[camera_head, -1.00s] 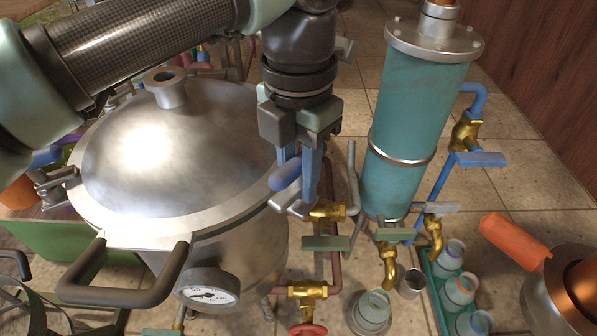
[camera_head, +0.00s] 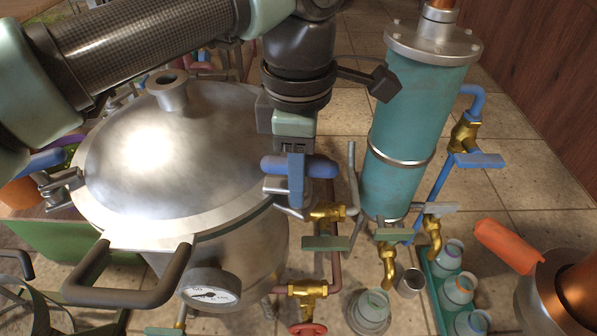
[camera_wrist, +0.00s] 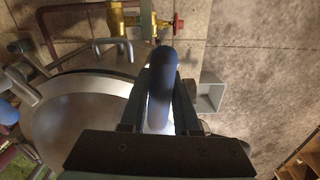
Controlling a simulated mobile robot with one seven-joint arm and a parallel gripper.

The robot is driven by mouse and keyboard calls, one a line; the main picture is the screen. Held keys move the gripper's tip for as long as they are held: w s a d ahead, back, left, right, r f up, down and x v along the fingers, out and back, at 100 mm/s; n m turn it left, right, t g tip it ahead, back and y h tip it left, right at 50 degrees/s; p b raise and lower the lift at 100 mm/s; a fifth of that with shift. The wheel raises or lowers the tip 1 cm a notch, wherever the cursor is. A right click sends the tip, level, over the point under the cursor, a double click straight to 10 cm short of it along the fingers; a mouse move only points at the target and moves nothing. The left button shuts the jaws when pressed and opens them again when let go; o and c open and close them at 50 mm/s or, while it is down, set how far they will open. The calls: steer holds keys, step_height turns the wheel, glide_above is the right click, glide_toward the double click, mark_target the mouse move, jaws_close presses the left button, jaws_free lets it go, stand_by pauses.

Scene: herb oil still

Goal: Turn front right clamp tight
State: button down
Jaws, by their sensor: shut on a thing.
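The steel still pot with its domed lid (camera_head: 170,150) fills the left of the head view. The front right clamp has a blue handle (camera_head: 300,167) at the lid's right rim. My gripper (camera_head: 297,185) points down over this rim and is shut on the blue handle, which lies about level across the picture. In the wrist view the blue handle (camera_wrist: 161,85) sits between my two fingers (camera_wrist: 161,110), with the lid (camera_wrist: 75,125) below. The clamp's lower part is mostly hidden by my gripper. Another clamp (camera_head: 62,185) with a blue handle sits at the lid's left rim.
A teal condenser column (camera_head: 405,120) stands close to the right of my gripper. Brass valves (camera_head: 325,215) and pipes lie just below and right of the clamp. A pressure gauge (camera_head: 210,292) and a dark lid handle (camera_head: 125,285) are at the front. Small jars (camera_head: 458,288) stand at lower right.

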steer(key=m, duration=0.6)
steer(key=shift+w+p, duration=0.1)
steer(key=shift+p, duration=0.2)
stand_by(0.4)
steer(key=c, duration=1)
jaws_free()
step_height(320, 180, up, 13)
steer(key=shift+r, duration=0.1)
